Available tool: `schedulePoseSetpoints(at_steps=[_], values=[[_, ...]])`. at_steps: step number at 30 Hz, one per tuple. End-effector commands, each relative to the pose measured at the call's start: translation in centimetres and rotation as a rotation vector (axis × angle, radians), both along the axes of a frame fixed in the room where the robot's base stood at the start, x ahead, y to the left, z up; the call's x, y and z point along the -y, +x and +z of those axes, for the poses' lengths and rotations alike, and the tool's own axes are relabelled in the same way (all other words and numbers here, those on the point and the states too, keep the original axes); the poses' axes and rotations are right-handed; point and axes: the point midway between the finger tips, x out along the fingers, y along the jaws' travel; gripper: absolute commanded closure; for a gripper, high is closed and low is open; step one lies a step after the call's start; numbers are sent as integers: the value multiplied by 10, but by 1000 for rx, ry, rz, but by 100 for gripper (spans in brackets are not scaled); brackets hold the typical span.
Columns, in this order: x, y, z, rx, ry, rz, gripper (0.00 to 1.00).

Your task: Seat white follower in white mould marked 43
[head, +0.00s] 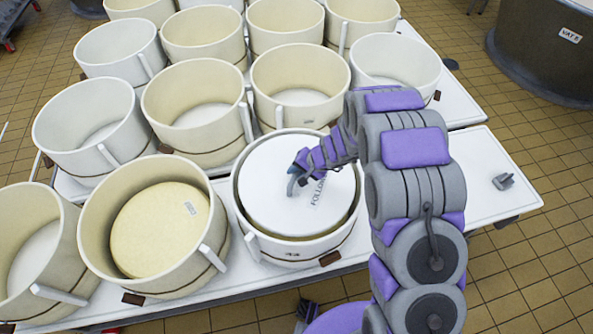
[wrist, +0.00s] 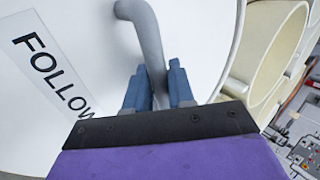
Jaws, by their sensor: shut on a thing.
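The white follower (head: 268,178) is a round white disc with a label reading FOLLOW, part of it cut off. It is within the mouth of a white mould (head: 268,246) at the front centre, its top near rim level, with a dark gap around part of its edge. Whether it rests on anything inside is hidden. The mould's front mark is too small to read surely. My gripper (head: 292,184) is shut on the follower's grey handle; in the wrist view the blue fingers (wrist: 158,88) close around the handle (wrist: 146,32) above the white face (wrist: 75,100).
A cream mould (head: 100,215) holding a yellowish follower (head: 160,228) stands close on the left. Several open cream and white moulds fill the white table behind. The table's right end (head: 475,190) is mostly clear, with a small grey item (head: 503,181). A dark vat (head: 540,50) stands at back right.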

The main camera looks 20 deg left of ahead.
Motion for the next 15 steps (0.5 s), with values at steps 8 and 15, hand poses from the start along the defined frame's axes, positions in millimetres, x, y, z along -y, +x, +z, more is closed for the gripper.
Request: schedulePoseSetpoints(at_steps=[8,15], values=[[-1,1,-21,2,3,-2,100],[-1,1,-38,1,2,-2,100]])
